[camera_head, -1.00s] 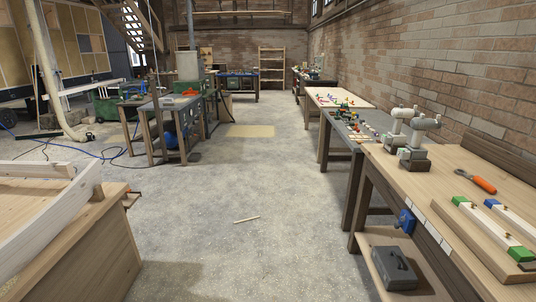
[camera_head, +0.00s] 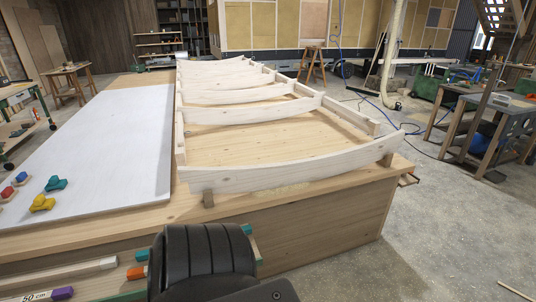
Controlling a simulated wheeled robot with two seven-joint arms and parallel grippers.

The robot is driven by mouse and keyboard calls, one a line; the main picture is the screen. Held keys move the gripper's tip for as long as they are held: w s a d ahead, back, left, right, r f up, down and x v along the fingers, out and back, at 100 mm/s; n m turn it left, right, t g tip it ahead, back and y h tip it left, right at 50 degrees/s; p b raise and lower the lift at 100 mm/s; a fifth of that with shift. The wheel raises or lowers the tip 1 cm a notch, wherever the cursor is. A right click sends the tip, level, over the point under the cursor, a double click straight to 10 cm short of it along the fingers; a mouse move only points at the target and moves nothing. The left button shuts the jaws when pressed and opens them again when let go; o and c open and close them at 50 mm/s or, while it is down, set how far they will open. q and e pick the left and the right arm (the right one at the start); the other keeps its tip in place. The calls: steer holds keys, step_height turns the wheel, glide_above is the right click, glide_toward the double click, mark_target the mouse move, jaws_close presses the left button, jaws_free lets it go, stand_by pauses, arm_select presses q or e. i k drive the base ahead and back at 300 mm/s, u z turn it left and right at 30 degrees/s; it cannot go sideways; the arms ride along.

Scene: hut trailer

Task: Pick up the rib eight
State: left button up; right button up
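Several pale, gently curved wooden ribs lie across a wooden frame on a large workbench. The nearest rib (camera_head: 290,170) spans the front end of the frame, and another rib (camera_head: 250,109) crosses behind it. More ribs follow towards the back. I see no readable numbers on them, so I cannot tell which one is rib eight. Neither my left nor my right gripper is in view.
The workbench (camera_head: 330,204) fills the middle, with a white board (camera_head: 120,150) on its left part. Yellow and teal pieces (camera_head: 42,203) lie on the board's left.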

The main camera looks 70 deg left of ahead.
mark_target(224, 179)
steer(key=u, duration=1.1)
